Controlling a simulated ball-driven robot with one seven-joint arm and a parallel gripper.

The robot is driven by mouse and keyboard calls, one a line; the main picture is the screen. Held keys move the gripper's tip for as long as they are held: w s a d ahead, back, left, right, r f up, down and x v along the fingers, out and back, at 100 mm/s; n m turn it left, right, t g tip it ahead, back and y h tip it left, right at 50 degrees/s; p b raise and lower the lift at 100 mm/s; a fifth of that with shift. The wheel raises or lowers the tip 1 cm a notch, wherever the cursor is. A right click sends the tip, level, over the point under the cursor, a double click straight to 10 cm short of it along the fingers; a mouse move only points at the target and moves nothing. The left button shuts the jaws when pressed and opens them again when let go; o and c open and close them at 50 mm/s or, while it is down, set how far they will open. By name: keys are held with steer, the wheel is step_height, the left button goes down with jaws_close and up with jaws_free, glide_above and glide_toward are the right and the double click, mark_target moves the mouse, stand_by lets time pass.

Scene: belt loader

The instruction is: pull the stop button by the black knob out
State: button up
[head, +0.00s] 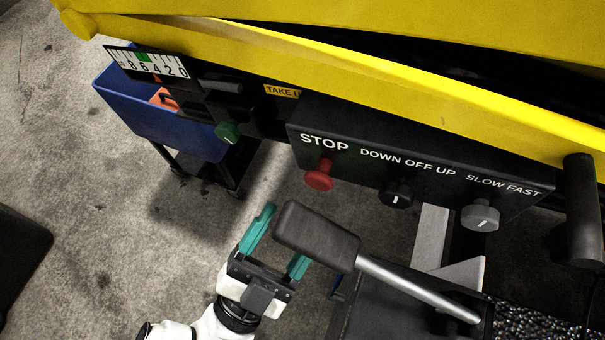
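The red stop button (319,174) is on the front of a black control box (300,150), under the white word STOP. The black knob (397,194) is to its right, under DOWN OFF UP, with a pale pointer mark. My gripper (284,233) is below and to the left of the stop button in the head view, apart from it. Its two teal fingers are spread and hold nothing that I can see. The right fingertip is hidden behind a black lever grip.
The black lever grip (317,236) on a metal rod overlaps the space between my gripper and the box. A grey knob (481,215) is at the box's right. A green knob (228,131) and blue bin (150,120) are at left. The yellow belt frame (330,55) spans above.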

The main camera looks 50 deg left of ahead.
steer(key=shift+b+v, duration=0.35)
steer(key=shift+v, duration=1.95)
